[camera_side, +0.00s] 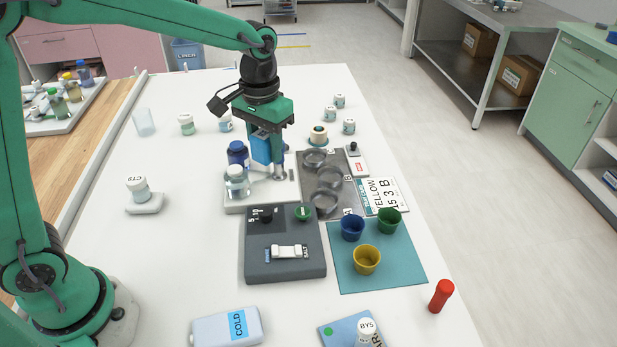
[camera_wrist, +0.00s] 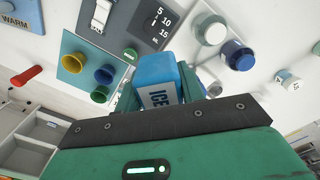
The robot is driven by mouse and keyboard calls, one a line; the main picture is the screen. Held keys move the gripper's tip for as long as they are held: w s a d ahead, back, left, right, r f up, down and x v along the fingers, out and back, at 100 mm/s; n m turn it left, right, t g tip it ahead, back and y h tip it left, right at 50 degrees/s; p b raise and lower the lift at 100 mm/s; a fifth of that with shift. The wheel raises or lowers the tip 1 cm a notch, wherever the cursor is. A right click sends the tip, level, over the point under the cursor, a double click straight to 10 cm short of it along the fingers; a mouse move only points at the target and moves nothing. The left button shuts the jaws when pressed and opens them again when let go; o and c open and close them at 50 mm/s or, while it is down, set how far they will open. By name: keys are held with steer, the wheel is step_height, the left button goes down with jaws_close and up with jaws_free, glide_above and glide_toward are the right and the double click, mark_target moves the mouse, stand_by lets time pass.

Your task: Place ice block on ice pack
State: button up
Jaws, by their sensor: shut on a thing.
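My gripper (camera_side: 267,150) is shut on the ice block (camera_side: 261,148), a blue block that hangs upright between the fingers, behind and right of the bottles. In the wrist view the block (camera_wrist: 157,80) shows the letters ICE between the fingers of my gripper (camera_wrist: 160,92). A pale blue pack marked COLD (camera_side: 215,329), which looks like the ice pack, lies flat at the near edge of the table, well away from my gripper. The wrist view does not show it.
A white stand (camera_side: 236,207) with two bottles is close below my gripper. A dark grey block (camera_side: 285,265), a teal mat (camera_side: 392,266) with three cups, and a blue WARM pad (camera_side: 336,334) bearing a jar lie nearer.

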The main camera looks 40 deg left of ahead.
steer(key=s+d+m, duration=0.3)
steer(key=s+d, duration=0.4)
steer(key=d, duration=0.1)
steer(key=m, duration=0.6)
glide_above(246, 326)
steer(key=shift+f, duration=5.55)
steer(key=shift+f, duration=1.75)
steer(key=shift+a+f, duration=0.1)
steer(key=shift+f, duration=0.05)
steer(key=o, duration=1)
